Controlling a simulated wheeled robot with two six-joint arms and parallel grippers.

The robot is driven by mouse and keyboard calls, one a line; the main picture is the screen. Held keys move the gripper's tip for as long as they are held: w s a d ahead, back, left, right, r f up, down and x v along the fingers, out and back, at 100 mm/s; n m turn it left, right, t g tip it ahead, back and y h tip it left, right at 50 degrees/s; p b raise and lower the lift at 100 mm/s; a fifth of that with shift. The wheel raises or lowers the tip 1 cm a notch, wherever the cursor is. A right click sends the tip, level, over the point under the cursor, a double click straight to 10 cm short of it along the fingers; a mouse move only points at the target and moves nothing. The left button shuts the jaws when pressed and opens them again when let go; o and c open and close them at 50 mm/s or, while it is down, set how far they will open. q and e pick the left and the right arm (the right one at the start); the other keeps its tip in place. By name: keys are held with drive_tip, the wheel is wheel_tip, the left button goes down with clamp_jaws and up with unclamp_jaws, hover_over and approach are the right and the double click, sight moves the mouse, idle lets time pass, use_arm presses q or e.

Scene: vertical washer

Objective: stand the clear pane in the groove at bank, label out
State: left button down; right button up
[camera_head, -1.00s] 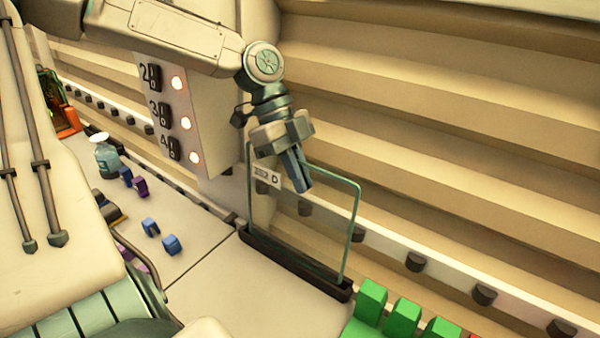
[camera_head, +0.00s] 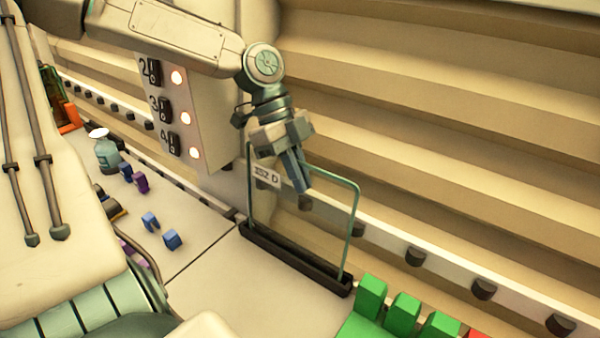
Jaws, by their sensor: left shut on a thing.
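The clear pane (camera_head: 310,232) is upright, a thin see-through sheet with green edges and a small white label (camera_head: 266,176) at its upper left. The label's print is too small to read surely. My left gripper (camera_head: 298,180) is shut on the pane at its top edge, fingers pointing down. The pane's lower edge meets the long dark grooved bar (camera_head: 300,265) on the light bench; I cannot tell how deep it sits in the groove. My right gripper is out of view.
A numbered panel with lit lamps (camera_head: 185,118) stands behind, left of the pane. Green blocks (camera_head: 402,315) stand close to the bar's right end. A bottle (camera_head: 106,155) and small blue blocks (camera_head: 172,240) lie on the bench to the left. A ridged wall rises behind.

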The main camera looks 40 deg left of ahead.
use_arm(q)
drive_tip(key=shift+f, duration=0.35)
idle(0.3)
drive_tip(key=c, duration=1.5)
unclamp_jaws()
